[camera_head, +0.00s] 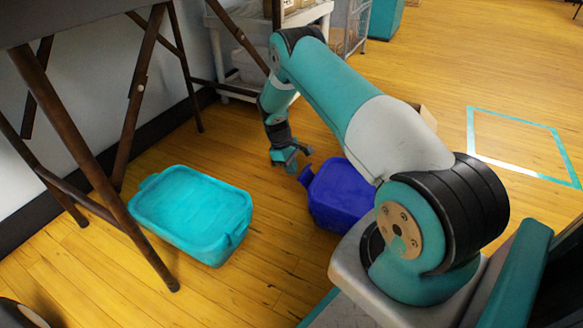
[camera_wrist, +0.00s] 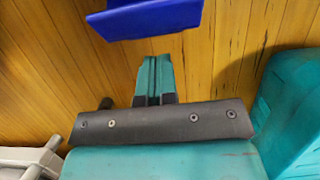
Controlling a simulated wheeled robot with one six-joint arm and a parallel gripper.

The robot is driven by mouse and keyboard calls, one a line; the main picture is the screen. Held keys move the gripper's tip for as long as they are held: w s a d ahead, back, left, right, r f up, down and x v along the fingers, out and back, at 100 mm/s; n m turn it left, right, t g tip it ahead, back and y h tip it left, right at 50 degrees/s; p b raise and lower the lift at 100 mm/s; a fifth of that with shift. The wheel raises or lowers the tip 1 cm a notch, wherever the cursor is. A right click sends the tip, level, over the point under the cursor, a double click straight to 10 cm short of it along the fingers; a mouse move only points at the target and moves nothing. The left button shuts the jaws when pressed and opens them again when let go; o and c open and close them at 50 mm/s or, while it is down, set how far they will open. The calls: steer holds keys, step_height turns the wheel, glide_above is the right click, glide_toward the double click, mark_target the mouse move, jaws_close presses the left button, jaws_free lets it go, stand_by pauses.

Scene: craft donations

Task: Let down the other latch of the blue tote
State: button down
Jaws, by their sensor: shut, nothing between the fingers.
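The blue tote (camera_head: 340,200) stands on the wooden floor, right of centre and partly behind my arm in the head view. A blue latch flap (camera_head: 306,177) sticks out from its upper left side, towards my gripper. The tote's right side is hidden by my arm. My gripper (camera_head: 291,163) is shut and empty, low over the floor just beyond the flap. In the wrist view my closed fingers (camera_wrist: 155,62) point at a blue edge (camera_wrist: 150,18), with a small gap of floor seen between; it looks like the latch flap.
A teal tote (camera_head: 190,212) stands on the floor to the left; its side also seems to show in the wrist view (camera_wrist: 290,105). Dark table legs (camera_head: 135,110) rise at the left. A white cart (camera_head: 235,88) stands behind. Floor between the totes is clear.

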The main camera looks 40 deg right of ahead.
steer(key=shift+f, duration=0.15)
steer(key=shift+w+a+f+b, duration=0.1)
steer(key=shift+w+f+b, duration=0.15)
steer(key=shift+f+b, duration=0.2)
stand_by(0.5)
steer(key=shift+w+a+f+b, duration=0.1)
steer(key=shift+w+f+b, duration=0.15)
steer(key=shift+f+b, duration=0.3)
steer(key=shift+f, duration=0.15)
steer(key=shift+w+f+b, duration=0.25)
steer(key=shift+f+b, duration=0.2)
steer(key=shift+a+f, duration=0.1)
steer(key=shift+f, duration=0.05)
steer(key=shift+w+f+b, duration=0.2)
steer(key=shift+f+b, duration=0.25)
steer(key=shift+b, duration=0.1)
steer(key=shift+f, duration=0.1)
